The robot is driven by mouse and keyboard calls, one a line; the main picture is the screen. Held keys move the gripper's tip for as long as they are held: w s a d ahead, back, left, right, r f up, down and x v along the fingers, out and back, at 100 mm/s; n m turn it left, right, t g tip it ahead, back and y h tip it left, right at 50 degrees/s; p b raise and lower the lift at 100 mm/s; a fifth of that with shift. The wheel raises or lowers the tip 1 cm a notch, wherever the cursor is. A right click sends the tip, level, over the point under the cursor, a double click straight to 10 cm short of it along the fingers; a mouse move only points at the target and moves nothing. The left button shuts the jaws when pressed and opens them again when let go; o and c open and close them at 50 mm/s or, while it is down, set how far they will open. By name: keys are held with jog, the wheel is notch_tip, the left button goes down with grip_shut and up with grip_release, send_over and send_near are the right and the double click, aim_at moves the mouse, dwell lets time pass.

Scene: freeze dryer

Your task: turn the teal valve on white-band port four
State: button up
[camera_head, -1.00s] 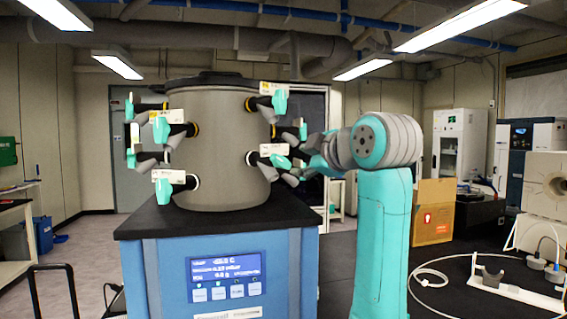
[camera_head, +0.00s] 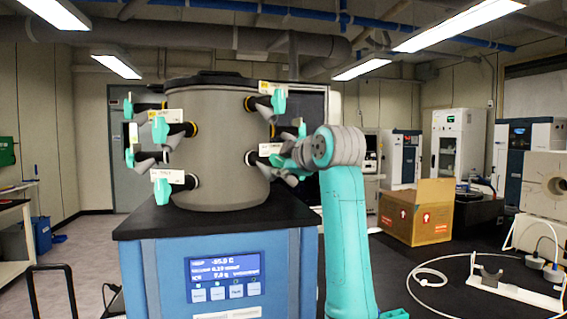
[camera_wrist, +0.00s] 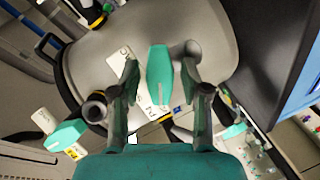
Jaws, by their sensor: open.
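A grey drum (camera_head: 222,125) carries several side ports with teal valve handles and small labels. The lower right port (camera_head: 254,158) shows a white band; its label (camera_head: 270,149) is too small to read. My gripper (camera_head: 283,163) is at this right side of the drum, partly hidden by my arm. In the wrist view, my gripper (camera_wrist: 160,66) is open, with one finger on each side of a teal valve handle (camera_wrist: 158,78). The handle lies between the fingers; I cannot tell whether they touch it. A label (camera_wrist: 145,105) shows behind it, partly hidden.
Other teal valves stick out close by, such as the upper right one (camera_head: 279,102) and the lower left one (camera_head: 162,192). The drum stands on a blue cabinet (camera_head: 225,265) with a black top. A cardboard box (camera_head: 416,213) stands on the dark bench at right.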

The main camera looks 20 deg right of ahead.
jog(key=shift+c, duration=0.3)
grip_shut()
jog(key=shift+m, duration=0.3)
jog(key=m+g+y, duration=0.1)
jog(key=m+g, duration=0.1)
jog(key=m, duration=0.1)
jog(key=m+g+y, duration=0.1)
jog(key=m+y, duration=0.1)
jog(key=m, duration=0.2)
jog(key=shift+g+y, duration=0.3)
jog(key=shift+g, duration=0.1)
jog(key=shift+m, duration=0.4)
